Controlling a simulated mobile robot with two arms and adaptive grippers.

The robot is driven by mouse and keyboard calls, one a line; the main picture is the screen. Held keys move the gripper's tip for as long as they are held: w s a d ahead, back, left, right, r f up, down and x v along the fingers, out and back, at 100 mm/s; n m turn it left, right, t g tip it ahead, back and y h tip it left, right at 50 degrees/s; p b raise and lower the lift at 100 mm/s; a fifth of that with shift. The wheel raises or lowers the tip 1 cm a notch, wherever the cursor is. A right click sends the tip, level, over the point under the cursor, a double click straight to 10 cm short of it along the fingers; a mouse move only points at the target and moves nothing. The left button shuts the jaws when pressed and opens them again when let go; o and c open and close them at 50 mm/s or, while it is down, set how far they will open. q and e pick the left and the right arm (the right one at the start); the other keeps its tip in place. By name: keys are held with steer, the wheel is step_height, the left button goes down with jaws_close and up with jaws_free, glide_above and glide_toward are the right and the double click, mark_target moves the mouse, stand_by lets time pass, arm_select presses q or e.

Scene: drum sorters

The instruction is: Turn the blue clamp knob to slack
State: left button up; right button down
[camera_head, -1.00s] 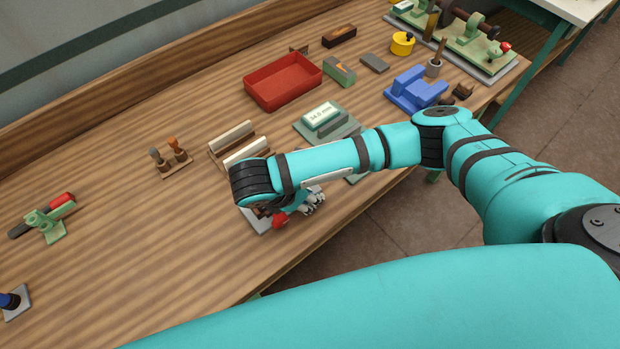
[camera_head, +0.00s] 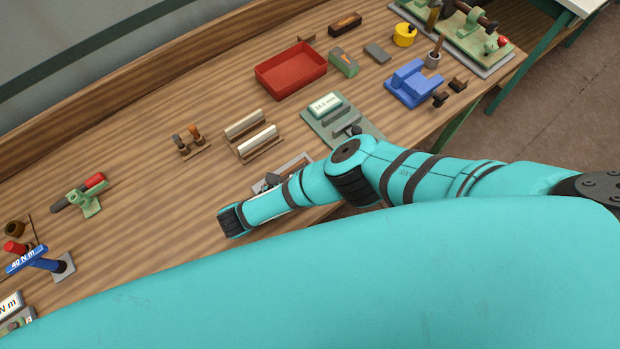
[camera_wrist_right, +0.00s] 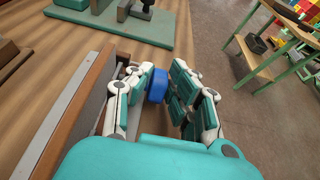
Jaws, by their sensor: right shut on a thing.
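The blue clamp knob (camera_wrist_right: 157,84) sits between the fingers of my right gripper (camera_wrist_right: 162,88) in the right wrist view. The fingers are shut on it from both sides, and only part of its blue face shows. Beside it on the left runs a brown wooden fixture with a grey strip (camera_wrist_right: 60,125). In the head view my right arm covers the knob and most of the gripper. Part of a light grey plate (camera_head: 295,163) shows just behind the forearm. My left gripper is not in view.
A green plate with a gauge block (camera_head: 343,119) lies beyond the arm. The bench's front edge is close to the arm. A green-legged shelf (camera_wrist_right: 275,62) stands beyond.

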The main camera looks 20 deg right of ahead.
steer(key=shift+w+a, duration=0.1)
steer(key=shift+w, duration=0.05)
stand_by(0.3)
steer(key=c, duration=1.4)
jaws_free()
steer(key=shift+o, duration=0.7)
steer(key=shift+w, duration=0.1)
